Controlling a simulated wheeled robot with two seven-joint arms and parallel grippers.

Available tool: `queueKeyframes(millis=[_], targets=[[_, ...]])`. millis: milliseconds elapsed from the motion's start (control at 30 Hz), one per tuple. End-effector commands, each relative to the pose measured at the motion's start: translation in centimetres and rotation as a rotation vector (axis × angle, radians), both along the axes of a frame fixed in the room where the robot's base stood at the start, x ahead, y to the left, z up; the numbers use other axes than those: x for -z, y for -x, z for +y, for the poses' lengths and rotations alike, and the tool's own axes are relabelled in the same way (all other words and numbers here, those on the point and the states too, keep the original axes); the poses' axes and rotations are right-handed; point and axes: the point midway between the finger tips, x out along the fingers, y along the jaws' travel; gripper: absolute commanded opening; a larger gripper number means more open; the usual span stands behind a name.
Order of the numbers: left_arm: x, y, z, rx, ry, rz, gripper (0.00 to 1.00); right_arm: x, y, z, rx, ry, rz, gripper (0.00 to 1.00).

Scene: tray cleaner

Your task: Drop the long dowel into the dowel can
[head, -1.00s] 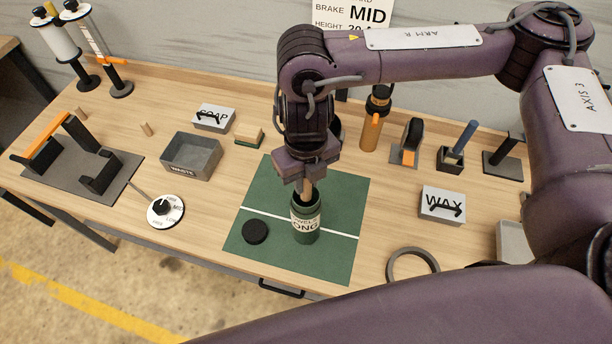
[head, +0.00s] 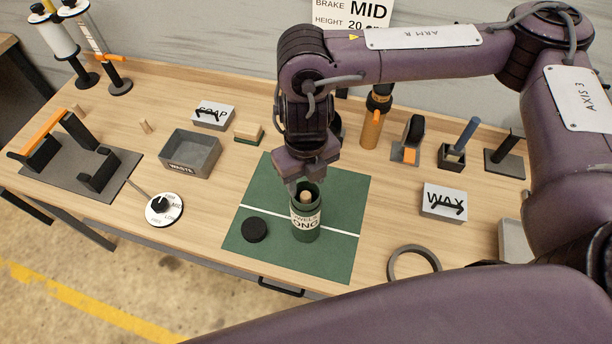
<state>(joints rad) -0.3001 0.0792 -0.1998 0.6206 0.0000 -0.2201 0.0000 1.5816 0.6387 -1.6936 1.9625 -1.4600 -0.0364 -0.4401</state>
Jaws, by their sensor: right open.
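The dowel can (head: 306,232) is a green cylinder with a pale label, standing upright on the green mat (head: 340,262). The long dowel (head: 306,196) is in the can; only its light wooden top end shows at the mouth, and the rest is hidden inside. My right gripper (head: 301,184) is open just above and behind the can's mouth, apart from the dowel as far as I can see. A round black lid (head: 254,230) lies on the mat left of the can. My left gripper is not in view.
A grey waste bin (head: 190,154), soap box (head: 213,115) and sponge (head: 248,133) stand to the left. A wax box (head: 443,203) and a grey ring (head: 413,263) are to the right. Two short dowels (head: 145,127) (head: 80,112) stand farther left. The mat's front is clear.

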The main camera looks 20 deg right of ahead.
Motion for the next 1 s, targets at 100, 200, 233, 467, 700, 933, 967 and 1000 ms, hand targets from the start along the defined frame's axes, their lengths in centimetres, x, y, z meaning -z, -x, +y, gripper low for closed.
queueKeyframes(millis=[100,200,233,467,700,933,967,1000], targets=[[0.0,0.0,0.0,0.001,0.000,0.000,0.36,0.0,0.0,0.0,0.000,0.000,0.000,0.46],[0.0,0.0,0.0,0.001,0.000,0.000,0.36,0.0,0.0,0.0,0.000,0.000,0.000,0.46],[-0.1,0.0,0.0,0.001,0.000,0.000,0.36,-0.1,0.0,0.0,0.000,0.000,0.000,0.46],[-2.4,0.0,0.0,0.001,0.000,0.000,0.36,-2.5,0.0,0.0,0.000,0.000,-0.001,0.46],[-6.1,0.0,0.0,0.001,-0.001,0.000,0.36,-6.2,0.0,0.0,0.000,0.000,0.000,0.46],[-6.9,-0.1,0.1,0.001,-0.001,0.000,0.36,-7.1,0.0,0.0,0.000,0.000,0.001,0.46],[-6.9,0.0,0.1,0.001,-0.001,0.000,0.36,-7.0,0.0,0.0,0.000,0.000,0.001,0.46],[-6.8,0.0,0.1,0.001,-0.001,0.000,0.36,-7.0,0.0,0.0,0.000,0.000,0.001,0.46]])
